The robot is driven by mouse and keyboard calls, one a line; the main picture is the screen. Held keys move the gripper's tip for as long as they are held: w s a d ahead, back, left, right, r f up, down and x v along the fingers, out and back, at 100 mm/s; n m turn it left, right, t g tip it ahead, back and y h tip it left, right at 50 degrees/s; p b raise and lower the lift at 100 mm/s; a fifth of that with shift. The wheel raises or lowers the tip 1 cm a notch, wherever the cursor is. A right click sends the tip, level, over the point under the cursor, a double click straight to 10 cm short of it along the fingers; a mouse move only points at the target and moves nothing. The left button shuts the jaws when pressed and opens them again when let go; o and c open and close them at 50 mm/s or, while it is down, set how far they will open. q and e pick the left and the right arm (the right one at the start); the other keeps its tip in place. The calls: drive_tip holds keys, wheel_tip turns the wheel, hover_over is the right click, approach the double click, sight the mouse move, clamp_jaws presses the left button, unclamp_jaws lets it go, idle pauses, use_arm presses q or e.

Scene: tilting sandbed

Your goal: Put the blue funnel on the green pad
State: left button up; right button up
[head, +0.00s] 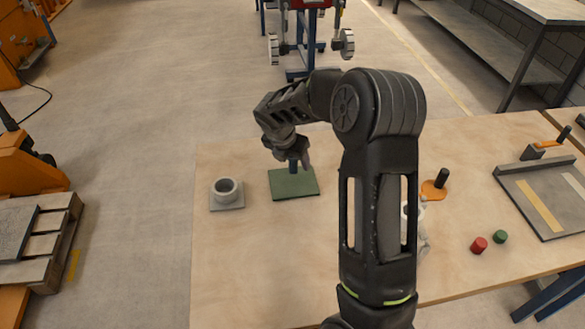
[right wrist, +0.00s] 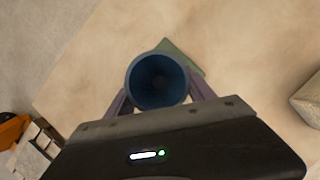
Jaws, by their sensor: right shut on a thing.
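The blue funnel (right wrist: 157,82) shows in the right wrist view with its round dark mouth facing the camera, between the two fingers of my right gripper (right wrist: 160,100). In the head view my right gripper (head: 294,158) is shut on it, and a small part of the blue funnel (head: 293,166) shows below the fingers. The green pad (head: 294,185) lies flat on the table under the gripper. A corner of the green pad (right wrist: 178,48) shows behind the funnel in the wrist view. Whether the funnel touches the pad I cannot tell. My left gripper is not in view.
A grey ring on a square base (head: 227,192) stands left of the pad. To the right are an orange disc with a black peg (head: 435,188), a red cylinder (head: 478,244), a green cylinder (head: 500,237) and a grey tray (head: 545,200). The front left table is clear.

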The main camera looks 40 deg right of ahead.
sight(291, 166)
drive_tip(key=shift+f, duration=1.9)
drive_tip(key=o, duration=1.3)
drive_tip(key=shift+f, duration=0.1)
drive_tip(key=v, duration=1.2)
drive_tip(key=shift+b, duration=0.35)
